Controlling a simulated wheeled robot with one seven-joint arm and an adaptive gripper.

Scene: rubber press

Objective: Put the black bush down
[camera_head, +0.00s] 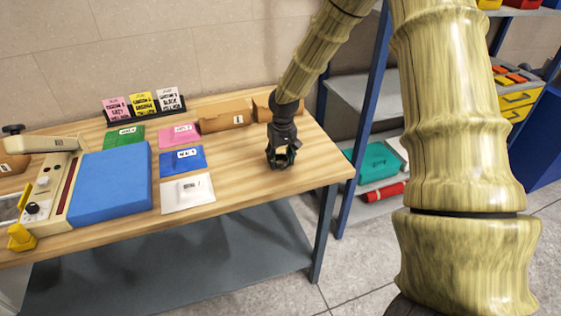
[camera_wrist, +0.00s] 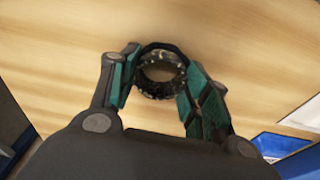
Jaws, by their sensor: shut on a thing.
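My gripper (camera_head: 282,158) points down over the right part of the wooden table (camera_head: 235,175). It is shut on the black bush (camera_wrist: 161,72), a dark ring with an open centre. In the wrist view the ring sits between the two teal-padded fingers (camera_wrist: 160,90), with bare wood visible through and around it. In the head view the bush is mostly hidden by the fingers. I cannot tell whether it touches the table top.
A blue pad (camera_head: 110,186) and a press (camera_head: 45,190) stand farther left. Cardboard bins (camera_head: 226,116) line the back. Wood around my gripper is clear.

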